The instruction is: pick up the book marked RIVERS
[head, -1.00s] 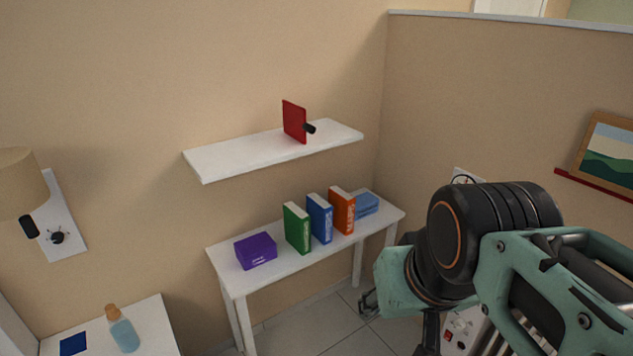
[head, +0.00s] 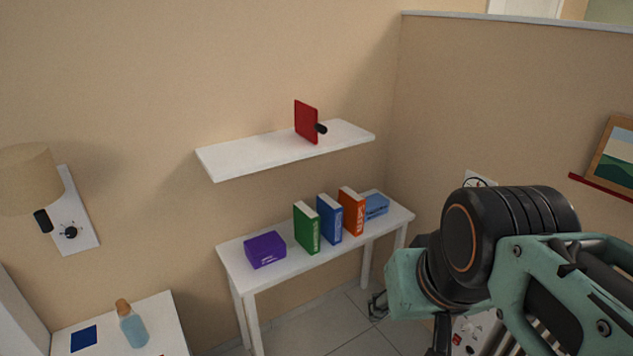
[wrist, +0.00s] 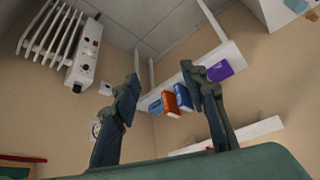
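Three upright books stand in a row on the white table: a green book (head: 307,228), a blue book (head: 329,219) and an orange book (head: 351,212). Their spines carry white lettering too small to read, so I cannot tell which is marked RIVERS. My gripper (head: 377,305) is low in front of the table's right end, mostly hidden behind my arm in the head view. In the wrist view my gripper (wrist: 160,72) is open and empty, fingers wide apart. The orange book (wrist: 183,98) shows beyond them, apart from them; the right finger covers part of the row.
A purple box (head: 265,250) lies left of the books and a blue box (head: 376,206) right of them. A white wall shelf (head: 240,158) with a red item (head: 306,122) hangs above. A heater (wrist: 85,50) shows in the wrist view. A bottle (head: 132,325) stands lower left.

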